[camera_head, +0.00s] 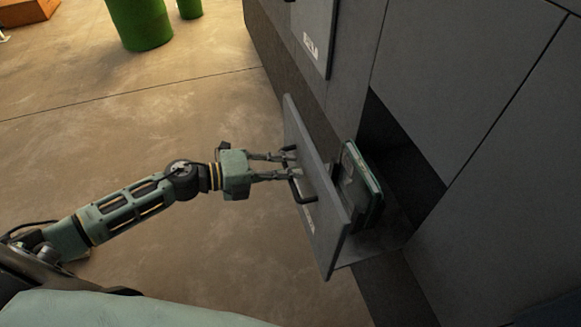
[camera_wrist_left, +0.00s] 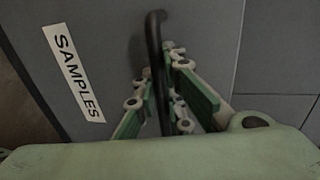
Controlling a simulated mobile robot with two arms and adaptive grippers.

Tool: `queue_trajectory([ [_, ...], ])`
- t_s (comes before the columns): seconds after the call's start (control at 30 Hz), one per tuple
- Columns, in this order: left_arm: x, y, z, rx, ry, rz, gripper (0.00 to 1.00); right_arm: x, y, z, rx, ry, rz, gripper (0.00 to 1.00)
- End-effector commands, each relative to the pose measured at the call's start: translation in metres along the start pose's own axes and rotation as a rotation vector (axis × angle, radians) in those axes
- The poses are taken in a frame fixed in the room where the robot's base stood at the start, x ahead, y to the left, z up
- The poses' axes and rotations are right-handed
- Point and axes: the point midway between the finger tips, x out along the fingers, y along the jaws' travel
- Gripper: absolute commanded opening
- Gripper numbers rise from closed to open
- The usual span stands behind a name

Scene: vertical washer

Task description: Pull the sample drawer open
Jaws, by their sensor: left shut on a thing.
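The sample drawer (camera_head: 316,190) stands out from the grey washer in the head view, with a gap between its front panel and the cabinet. A dark green container (camera_head: 361,186) sits in it behind the front. My left gripper (camera_head: 291,166) is at the drawer's front, shut on its black handle (camera_head: 301,190). In the left wrist view the fingers (camera_wrist_left: 164,95) close around the dark handle bar (camera_wrist_left: 153,40), beside a white SAMPLES label (camera_wrist_left: 74,72). My right gripper is not in view.
The grey washer body (camera_head: 465,75) fills the right side, with another labelled panel (camera_head: 312,30) above the drawer. Green cylinders (camera_head: 139,20) and an orange-brown box (camera_head: 26,10) stand at the far left. The floor left of the drawer is clear.

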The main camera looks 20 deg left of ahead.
Motion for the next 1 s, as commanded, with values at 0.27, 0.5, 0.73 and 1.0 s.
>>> queue_trajectory([
  [0.27,0.0,0.002,-0.001,-0.001,0.003,0.002,0.11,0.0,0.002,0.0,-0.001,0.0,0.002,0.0],
  [0.5,0.0,0.001,-0.001,-0.001,0.001,0.001,0.3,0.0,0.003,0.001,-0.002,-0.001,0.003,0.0],
  [0.73,0.0,0.0,0.0,0.0,0.001,0.001,0.3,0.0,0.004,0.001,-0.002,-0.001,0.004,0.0],
  [1.0,-0.023,0.002,0.0,-0.002,-0.001,0.005,0.3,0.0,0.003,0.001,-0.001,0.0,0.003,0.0],
])
